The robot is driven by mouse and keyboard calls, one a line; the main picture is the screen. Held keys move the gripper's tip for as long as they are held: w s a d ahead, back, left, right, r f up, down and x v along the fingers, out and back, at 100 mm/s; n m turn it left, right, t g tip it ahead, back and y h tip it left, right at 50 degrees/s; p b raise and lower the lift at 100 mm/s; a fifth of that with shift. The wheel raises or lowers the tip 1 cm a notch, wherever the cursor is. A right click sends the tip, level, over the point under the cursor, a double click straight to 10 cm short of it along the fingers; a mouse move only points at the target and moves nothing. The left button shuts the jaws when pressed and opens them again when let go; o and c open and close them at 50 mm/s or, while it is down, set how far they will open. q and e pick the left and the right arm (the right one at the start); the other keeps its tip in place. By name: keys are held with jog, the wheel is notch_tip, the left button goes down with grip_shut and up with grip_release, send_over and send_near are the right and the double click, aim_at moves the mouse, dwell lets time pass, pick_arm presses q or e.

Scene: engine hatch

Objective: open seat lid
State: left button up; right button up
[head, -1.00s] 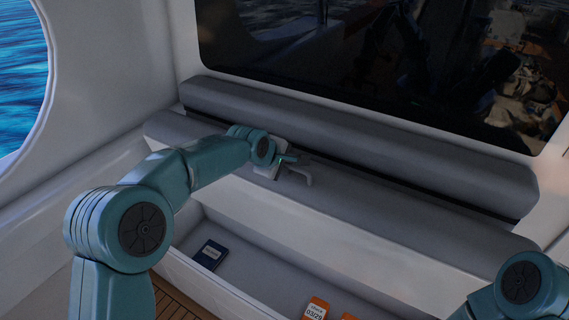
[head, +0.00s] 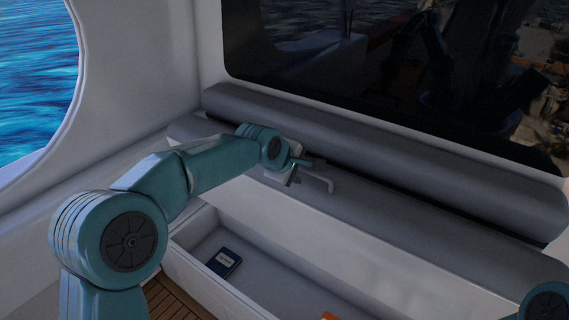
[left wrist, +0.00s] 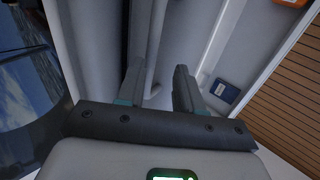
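The seat lid (head: 400,222) is the long grey padded seat top below the dark window, and it looks down. A pale bent handle (head: 322,181) sticks out from it; in the left wrist view it shows as a light bar (left wrist: 156,45). My left gripper (head: 306,166) is at the handle. In the left wrist view its two fingers (left wrist: 160,82) stand apart with the bar between them, nearer the left finger. I cannot tell whether they touch it. My right gripper is out of view; only a part of my right arm shows at the lower right.
An open white bin (head: 262,262) lies in front of the seat, holding a blue packet (head: 224,262) and an orange packet (head: 328,316) at the frame edge. A grey back cushion (head: 390,160) runs behind the lid. Wooden floor (head: 178,298) shows at lower left.

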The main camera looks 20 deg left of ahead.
pick_arm(q)
jog(key=b+v, duration=0.1)
jog(key=v, duration=1.1)
jog(key=shift+s+b, duration=0.15)
jog(key=shift+b, duration=0.15)
jog(key=shift+r, duration=0.1)
